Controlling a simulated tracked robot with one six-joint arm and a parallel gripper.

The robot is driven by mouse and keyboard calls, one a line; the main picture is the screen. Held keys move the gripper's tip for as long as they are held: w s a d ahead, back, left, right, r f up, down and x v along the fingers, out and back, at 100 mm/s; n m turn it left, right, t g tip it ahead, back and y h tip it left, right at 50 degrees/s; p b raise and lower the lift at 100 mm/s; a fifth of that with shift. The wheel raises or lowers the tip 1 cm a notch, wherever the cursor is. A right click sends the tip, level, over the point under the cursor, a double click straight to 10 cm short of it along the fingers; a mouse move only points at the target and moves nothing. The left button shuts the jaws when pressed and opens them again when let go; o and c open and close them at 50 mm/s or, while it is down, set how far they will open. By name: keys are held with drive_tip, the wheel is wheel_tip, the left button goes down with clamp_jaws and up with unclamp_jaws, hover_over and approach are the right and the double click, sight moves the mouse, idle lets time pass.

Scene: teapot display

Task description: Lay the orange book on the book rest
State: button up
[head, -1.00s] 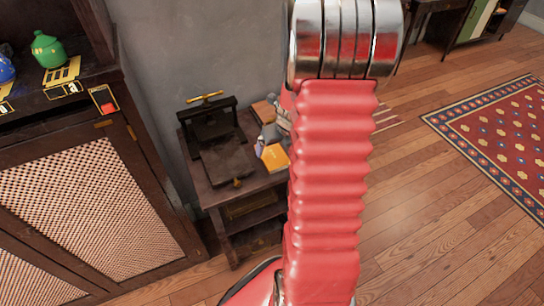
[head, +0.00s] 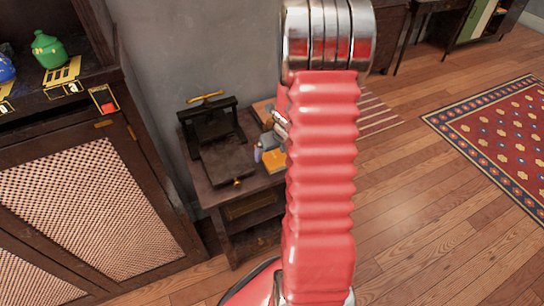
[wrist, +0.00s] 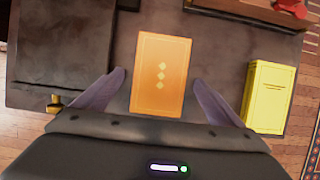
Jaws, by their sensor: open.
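The orange book (wrist: 158,60) lies flat on the small dark table, with small yellow diamonds on its cover. In the wrist view its lower part is between the two purple-grey fingers of my gripper (wrist: 160,80), which is open with a gap on each side. In the head view the book (head: 276,160) is partly hidden by my arm, beside my gripper (head: 264,151). A dark slab with a brass knob (wrist: 60,50) lies left of the book, part of a black framed stand (head: 214,124). I cannot tell for certain whether this is the book rest.
A yellow book (wrist: 268,97) lies to the right of the orange one. A brown object (wrist: 245,8) and a red one (wrist: 292,8) are at the top of the wrist view. A cabinet (head: 90,200) stands left of the table (head: 205,190). Open wooden floor lies to the right.

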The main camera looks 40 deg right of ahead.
sight(274, 156)
drive_tip(key=shift+x, duration=0.95)
drive_tip(key=shift+c, duration=0.3)
drive_tip(key=c, duration=1.3)
drive_tip(key=shift+o, duration=0.2)
drive_tip(key=shift+r, duration=0.2)
wheel_tip(274, 156, up, 10)
drive_tip(key=shift+f, duration=0.15)
